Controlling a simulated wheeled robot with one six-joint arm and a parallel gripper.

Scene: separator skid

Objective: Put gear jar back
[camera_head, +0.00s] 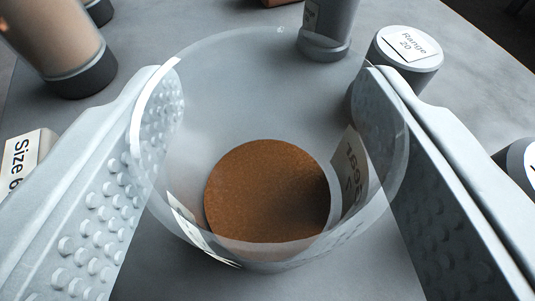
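A clear, open-topped jar (280,125) stands between the two fingers of my gripper (268,75), in the middle of the view. I look down into it past its round rim. A brown, grainy round layer (266,190) shows at its bottom. A pale label (352,172) shows through the glass on its right wall, seen from behind and hard to read. The studded finger pads lie against the jar's left and right sides, so my gripper appears shut on it. I cannot tell whether the jar's base touches the grey surface.
The grey tabletop (230,75) has a tan, dark-based container (60,45) at upper left and a "Size 6" label (22,162) at left. A grey cylinder labelled "Range 20" (405,55) stands behind right, near another dark cylinder (328,25). Another labelled item (520,160) is at the right edge.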

